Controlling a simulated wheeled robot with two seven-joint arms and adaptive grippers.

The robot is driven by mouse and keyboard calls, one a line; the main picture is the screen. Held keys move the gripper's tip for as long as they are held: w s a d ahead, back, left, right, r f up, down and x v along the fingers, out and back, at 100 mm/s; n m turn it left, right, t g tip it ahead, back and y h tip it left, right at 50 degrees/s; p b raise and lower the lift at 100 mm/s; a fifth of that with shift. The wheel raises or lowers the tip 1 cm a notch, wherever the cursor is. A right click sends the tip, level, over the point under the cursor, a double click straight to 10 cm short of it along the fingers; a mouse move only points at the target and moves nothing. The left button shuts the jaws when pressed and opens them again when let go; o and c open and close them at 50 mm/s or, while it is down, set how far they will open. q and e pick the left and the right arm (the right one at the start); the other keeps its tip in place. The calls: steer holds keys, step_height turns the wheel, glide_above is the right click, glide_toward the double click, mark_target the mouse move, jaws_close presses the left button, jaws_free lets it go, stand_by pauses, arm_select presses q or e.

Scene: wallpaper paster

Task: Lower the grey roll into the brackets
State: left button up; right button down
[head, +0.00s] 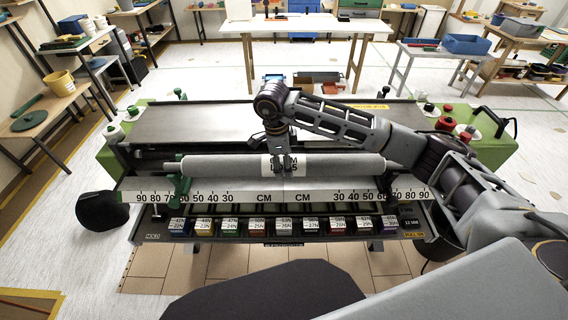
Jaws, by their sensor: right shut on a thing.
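The grey roll (225,168) lies lengthwise across the front of the wallpaper paster, above its white centimetre scale. My right gripper (284,166) reaches down from above and is shut on the roll near its middle, by a white label with dark print. I cannot tell whether the roll touches the brackets. My left gripper is not in view.
The paster's grey top (210,123) lies behind the roll, between green end housings. A row of several coloured labelled blocks (257,226) sits along the front tray. My right arm covers part of the machine's right side. Workbenches (300,24) stand farther back.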

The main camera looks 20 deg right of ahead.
mark_target(281, 157)
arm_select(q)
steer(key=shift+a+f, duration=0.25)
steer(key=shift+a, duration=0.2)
arm_select(e)
steer(key=shift+w+f, duration=0.1)
steer(key=shift+f, duration=0.05)
arm_select(q)
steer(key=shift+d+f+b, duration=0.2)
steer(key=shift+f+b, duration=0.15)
steer(key=shift+b, duration=0.25)
arm_select(e)
steer(key=shift+a+f, duration=0.1)
steer(key=shift+f, duration=0.35)
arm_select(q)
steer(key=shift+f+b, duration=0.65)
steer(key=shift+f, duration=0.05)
arm_select(e)
steer(key=shift+f, duration=0.8)
steer(key=c, duration=0.5)
jaws_free()
steer(key=shift+o, duration=0.8)
steer(key=shift+f, duration=0.2)
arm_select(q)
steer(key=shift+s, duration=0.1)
arm_select(e)
steer(key=shift+a+r, duration=0.2)
steer(key=shift+r, duration=1.85)
steer(key=shift+a+r, duration=0.2)
steer(key=shift+r, duration=1.85)
